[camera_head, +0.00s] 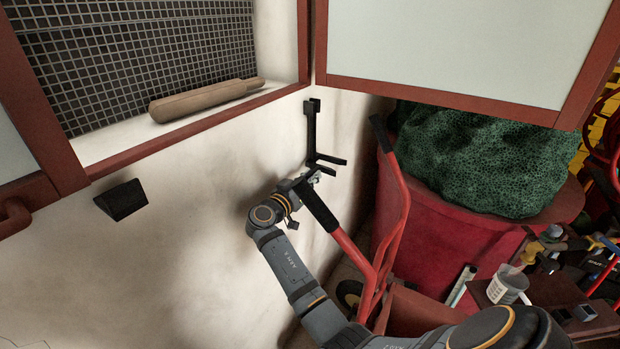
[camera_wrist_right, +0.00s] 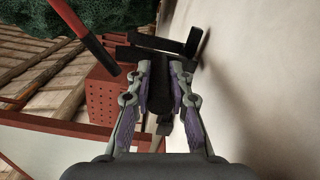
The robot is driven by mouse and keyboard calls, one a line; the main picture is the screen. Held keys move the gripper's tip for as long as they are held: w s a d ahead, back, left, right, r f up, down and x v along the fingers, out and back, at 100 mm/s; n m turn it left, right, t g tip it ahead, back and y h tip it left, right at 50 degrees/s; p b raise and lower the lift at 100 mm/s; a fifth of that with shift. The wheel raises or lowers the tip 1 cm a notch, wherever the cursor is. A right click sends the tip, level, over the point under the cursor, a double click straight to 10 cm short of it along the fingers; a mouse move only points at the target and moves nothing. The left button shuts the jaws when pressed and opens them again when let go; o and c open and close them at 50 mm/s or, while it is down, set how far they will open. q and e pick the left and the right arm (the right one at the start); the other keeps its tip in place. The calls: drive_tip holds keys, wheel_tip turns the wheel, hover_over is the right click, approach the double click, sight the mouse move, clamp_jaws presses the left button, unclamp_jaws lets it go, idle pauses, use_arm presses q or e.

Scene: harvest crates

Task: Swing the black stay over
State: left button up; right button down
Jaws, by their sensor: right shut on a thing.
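The black stay (camera_head: 310,130) is a slim dark bar at the wall by the corner of the red window frame. Two black prongs (camera_head: 330,160) stick out at its lower end. My right gripper (camera_head: 311,177) is at this lower end, close to the wall. In the right wrist view, its fingers (camera_wrist_right: 160,82) are closed on both sides of a black bar (camera_wrist_right: 159,97), which looks like part of the stay. More black bars (camera_wrist_right: 150,50) lie just beyond the fingertips. The exact contact is partly hidden in the head view. My left gripper is not in view.
A hand truck's red handles (camera_head: 391,225) with black grips stand close beside my right arm. A red tub (camera_head: 430,240) with green netting is behind. A black wedge (camera_head: 121,199) sits on the wall at left. A wooden rolling-pin-like piece (camera_head: 200,101) lies on the sill.

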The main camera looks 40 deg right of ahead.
drive_tip(key=s+d+r+n+p, duration=0.1)
drive_tip(key=s+n+p, duration=0.1)
drive_tip(key=s+d+r+n+p, duration=0.1)
drive_tip(key=s+r+p, duration=0.1)
drive_tip(key=s+d+r+n+p, duration=0.1)
drive_tip(key=s+n+p, duration=0.1)
drive_tip(key=s, duration=0.1)
drive_tip(key=shift+s+r+n, duration=0.1)
drive_tip(key=shift+r+n, duration=0.15)
drive_tip(key=shift+n, duration=0.05)
drive_tip(key=c, duration=1.2)
unclamp_jaws()
approach(335, 172)
drive_tip(key=s+r, duration=0.1)
drive_tip(key=s+a+r, duration=0.1)
drive_tip(key=s+r, duration=0.1)
drive_tip(key=shift+a+r, duration=0.15)
drive_tip(key=shift+a, duration=0.05)
